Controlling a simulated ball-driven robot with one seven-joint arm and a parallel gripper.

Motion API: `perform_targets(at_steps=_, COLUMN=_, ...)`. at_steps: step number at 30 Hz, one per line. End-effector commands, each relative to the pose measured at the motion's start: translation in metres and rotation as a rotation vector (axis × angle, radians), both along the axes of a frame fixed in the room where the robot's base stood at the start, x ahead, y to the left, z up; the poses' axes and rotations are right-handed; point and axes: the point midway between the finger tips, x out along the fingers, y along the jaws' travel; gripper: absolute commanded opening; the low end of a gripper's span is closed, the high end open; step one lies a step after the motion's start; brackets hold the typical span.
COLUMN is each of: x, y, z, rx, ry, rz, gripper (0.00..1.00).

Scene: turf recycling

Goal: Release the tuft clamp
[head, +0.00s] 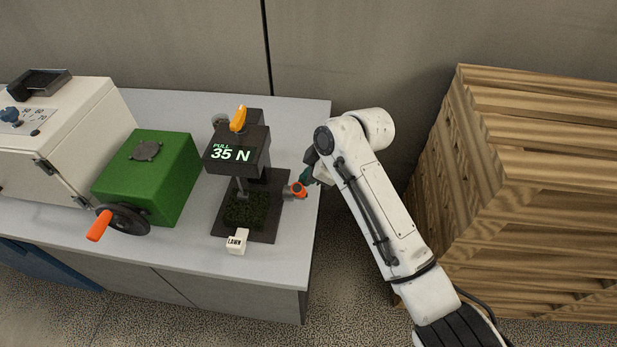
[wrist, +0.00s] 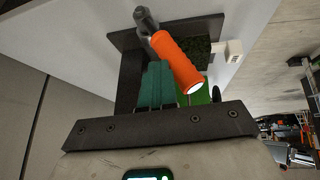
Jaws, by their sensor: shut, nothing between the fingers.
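The dark pull tester (head: 262,166) stands near the right end of the bench, its display reading "PULL 35 N". A yellow-orange lever (head: 239,118) sits on its top. A green turf sample (head: 247,208) lies on its base under the head; the turf also shows in the wrist view (wrist: 196,47). An orange handle (head: 299,190) sticks out from the tester's right side; in the wrist view it is large and slanted (wrist: 176,62). My gripper (head: 306,178) is shut and empty beside this handle. Its teal fingers (wrist: 157,72) are close to the handle; I cannot tell whether they touch.
A white "LAWN" block (head: 236,241) stands at the tester's front edge. A green box (head: 150,175) with an orange-handled crank (head: 115,220) and a white cabinet (head: 60,145) are to the left. Stacked wooden pallets (head: 530,190) stand right of my arm. Walls close off the back.

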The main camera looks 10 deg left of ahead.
Motion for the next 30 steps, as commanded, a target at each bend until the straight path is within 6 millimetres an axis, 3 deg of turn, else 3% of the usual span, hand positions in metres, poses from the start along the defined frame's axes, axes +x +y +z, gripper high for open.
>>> perform_targets(at_steps=15, x=-0.045, y=0.003, z=-0.037, rx=-0.013, ry=-0.457, rz=0.002, gripper=0.00)
perform_targets(at_steps=30, x=-0.060, y=0.002, z=-0.052, rx=-0.023, ry=-0.680, rz=0.000, gripper=0.00)
